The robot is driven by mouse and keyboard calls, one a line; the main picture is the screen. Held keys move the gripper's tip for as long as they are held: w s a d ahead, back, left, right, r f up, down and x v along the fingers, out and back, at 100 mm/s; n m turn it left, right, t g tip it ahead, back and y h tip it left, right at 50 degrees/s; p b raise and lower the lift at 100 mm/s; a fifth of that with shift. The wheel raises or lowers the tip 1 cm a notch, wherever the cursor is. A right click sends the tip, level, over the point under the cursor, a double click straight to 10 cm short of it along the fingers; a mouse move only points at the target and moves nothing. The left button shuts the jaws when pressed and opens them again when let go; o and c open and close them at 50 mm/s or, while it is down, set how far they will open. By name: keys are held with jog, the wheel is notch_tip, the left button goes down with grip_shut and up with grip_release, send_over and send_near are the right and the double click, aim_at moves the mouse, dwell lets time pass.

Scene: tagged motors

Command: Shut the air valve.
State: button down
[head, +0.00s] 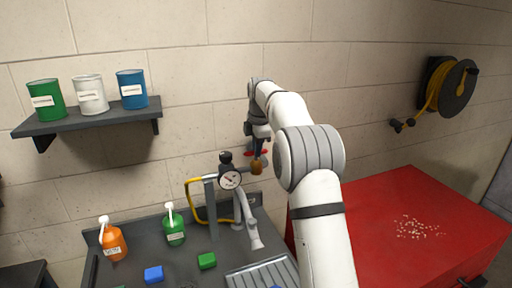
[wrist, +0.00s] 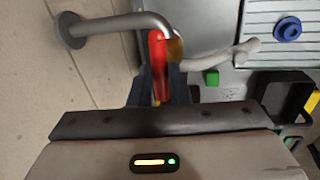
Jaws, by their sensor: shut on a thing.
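The air valve's red handle (wrist: 158,62) lies between the two dark fingers of my gripper (wrist: 160,88) in the wrist view. My gripper is shut on it. In the head view my gripper (head: 257,146) reaches down from above, and the red handle (head: 248,153) shows at both sides of the fingers. A grey pipe (wrist: 115,24) runs from the wall beside the handle in the wrist view. The fingers hide part of the handle.
A dark workbench (head: 221,236) holds an orange bottle (head: 114,244), a green bottle (head: 174,229), a blue block (head: 153,274) and a green block (head: 206,261). A red cabinet (head: 372,225) stands right. A shelf (head: 90,119) holds cans.

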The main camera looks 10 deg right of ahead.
jog(key=m+p, duration=0.2)
jog(key=m, duration=0.1)
jog(key=shift+a+r+m+h, duration=0.1)
jog(key=shift+m+h, duration=0.2)
jog(key=shift+h, duration=0.1)
jog(key=m+p, duration=0.1)
jog(key=m, duration=0.3)
jog(key=shift+a+m+h, duration=0.1)
jog(key=shift+m+h, duration=0.2)
jog(key=shift+h, duration=0.1)
jog(key=m+g, duration=0.1)
jog(key=m, duration=0.3)
jog(key=shift+w+m+h, duration=0.1)
jog(key=shift+m+h, duration=0.2)
jog(key=shift+a+m+g, duration=0.1)
jog(key=shift+m+g, duration=0.3)
jog(key=shift+m, duration=1.8)
jog(key=c, duration=1.4)
grip_release()
jog(key=shift+o, duration=0.2)
